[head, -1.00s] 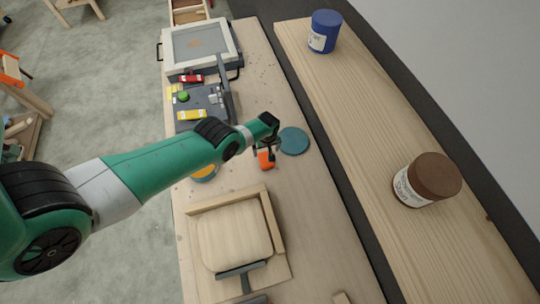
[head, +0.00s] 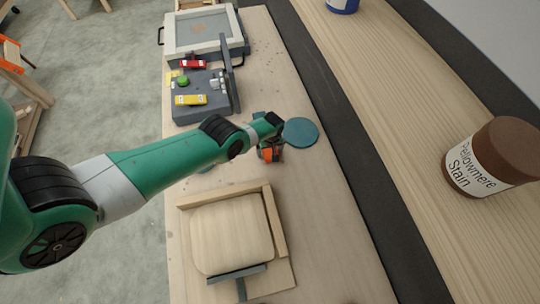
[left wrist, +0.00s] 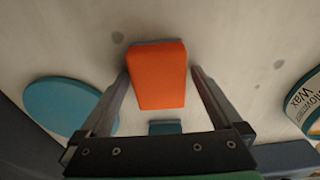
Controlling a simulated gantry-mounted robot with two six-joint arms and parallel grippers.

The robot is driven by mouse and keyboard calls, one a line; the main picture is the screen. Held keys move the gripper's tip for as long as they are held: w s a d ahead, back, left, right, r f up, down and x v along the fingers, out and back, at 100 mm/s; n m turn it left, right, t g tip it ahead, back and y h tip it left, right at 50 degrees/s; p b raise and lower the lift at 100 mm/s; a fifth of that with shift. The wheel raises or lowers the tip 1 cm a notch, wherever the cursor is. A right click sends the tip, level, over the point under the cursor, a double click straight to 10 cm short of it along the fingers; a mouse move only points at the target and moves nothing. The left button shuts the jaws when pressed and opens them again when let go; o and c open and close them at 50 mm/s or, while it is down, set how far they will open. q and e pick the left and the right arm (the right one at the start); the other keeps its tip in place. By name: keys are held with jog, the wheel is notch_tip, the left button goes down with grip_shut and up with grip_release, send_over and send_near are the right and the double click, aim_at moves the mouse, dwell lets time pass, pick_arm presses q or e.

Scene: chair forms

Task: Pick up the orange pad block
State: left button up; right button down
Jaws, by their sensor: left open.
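The orange pad block (head: 273,155) lies on the workbench, partly hidden by my left gripper (head: 269,149) in the head view. In the left wrist view the orange pad block (left wrist: 157,78) shows a plain orange top face, with a thin blue-grey edge at its far side. My left gripper (left wrist: 160,72) is open, with one finger on each side of the block. Small gaps seem to show between the fingers and the block; I cannot tell the exact fingertip depth. My right gripper is in neither view.
A teal disc (head: 300,132) lies close to the gripper. A small teal piece (left wrist: 165,127) shows between the finger bases. A stain can (head: 492,158) stands on the right shelf.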

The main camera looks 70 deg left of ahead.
aim_at(269, 150)
pick_arm(q)
jog(key=shift+r, duration=0.15)
jog(key=c, duration=1.4)
jog(key=shift+r+p, duration=0.5)
jog(key=shift+p, duration=0.05)
jog(key=r+p, duration=0.3)
jog(key=p, duration=0.1)
jog(key=shift+s+d+r, duration=0.15)
jog(key=shift+d+r, duration=0.05)
jog(key=shift+r, duration=0.2)
jog(key=shift+s+d+r+p, duration=1.3)
jog(key=shift+d+p, duration=0.55)
jog(key=shift+p, duration=1.25)
jog(key=shift+s+d+r+p, duration=1.35)
jog(key=shift+d+p, duration=0.55)
jog(key=shift+p, duration=1.15)
jog(key=shift+s+d+r+p, duration=1.1)
jog(key=shift+d+r+p, duration=0.55)
jog(key=shift+p, duration=1.45)
jog(key=shift+d+f, duration=0.2)
